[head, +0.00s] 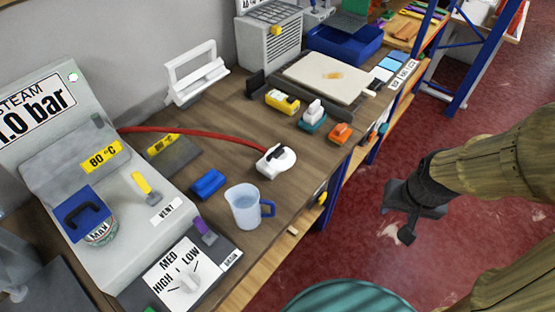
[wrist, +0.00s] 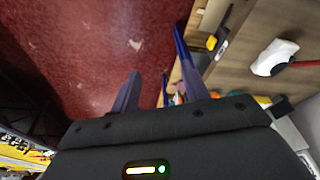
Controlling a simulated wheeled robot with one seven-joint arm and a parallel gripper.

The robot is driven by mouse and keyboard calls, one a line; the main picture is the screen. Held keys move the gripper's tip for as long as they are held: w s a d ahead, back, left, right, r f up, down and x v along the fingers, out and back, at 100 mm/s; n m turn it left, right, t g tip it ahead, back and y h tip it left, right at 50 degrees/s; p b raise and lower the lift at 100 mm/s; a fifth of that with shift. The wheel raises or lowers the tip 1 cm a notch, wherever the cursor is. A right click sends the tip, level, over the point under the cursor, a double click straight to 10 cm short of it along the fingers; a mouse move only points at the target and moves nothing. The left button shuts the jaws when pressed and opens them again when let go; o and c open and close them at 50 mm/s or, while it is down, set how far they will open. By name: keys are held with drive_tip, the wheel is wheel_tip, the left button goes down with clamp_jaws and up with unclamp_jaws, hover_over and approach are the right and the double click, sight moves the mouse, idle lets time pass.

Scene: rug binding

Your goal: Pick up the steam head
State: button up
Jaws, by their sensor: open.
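The steam head (head: 276,161) is a white, rounded piece with a black part on top, lying on the wooden bench at the end of a red hose. It also shows in the wrist view (wrist: 275,57), at the upper right, with the red hose leading off to the right. My gripper (head: 398,212) is open and empty. It hangs over the red floor beyond the bench's front edge, right of the steam head and well apart from it. In the wrist view its fingers (wrist: 155,75) point towards the floor and bench edge.
A measuring jug (head: 245,207) with a blue handle stands near the steam head, and a blue block (head: 208,184) lies left of it. Small orange (head: 340,132) and teal (head: 312,119) items sit behind it. Blue rack posts (head: 478,62) stand at back right. Bench just right of the steam head is clear.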

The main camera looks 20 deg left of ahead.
drive_tip(key=o, duration=0.4)
drive_tip(key=shift+a+f, duration=0.1)
drive_tip(key=shift+f, duration=0.2)
drive_tip(key=shift+c, duration=0.2)
drive_tip(key=o, duration=0.7)
drive_tip(key=f, duration=0.1)
drive_tip(key=a+f+m+g+b, duration=0.1)
drive_tip(key=f, duration=0.1)
drive_tip(key=shift+s+a+f+y, duration=0.15)
drive_tip(key=shift+s+a+y, duration=0.1)
drive_tip(key=shift+s+y, duration=0.15)
drive_tip(key=a+f+m+g+y+b, duration=0.45)
drive_tip(key=a+f+m+y, duration=0.4)
drive_tip(key=a+f, duration=0.35)
drive_tip(key=w+a+m+t+y+b, duration=0.2)
drive_tip(key=w+m+t+y, duration=0.1)
drive_tip(key=w+m+t, duration=0.2)
drive_tip(key=w+a+m+t+y+b, duration=0.2)
drive_tip(key=w+m+t+y, duration=0.2)
drive_tip(key=w+m, duration=0.4)
drive_tip(key=shift+w+a+r+t+b, duration=0.25)
drive_tip(key=shift+w+r+t, duration=0.2)
drive_tip(key=shift+w, duration=0.45)
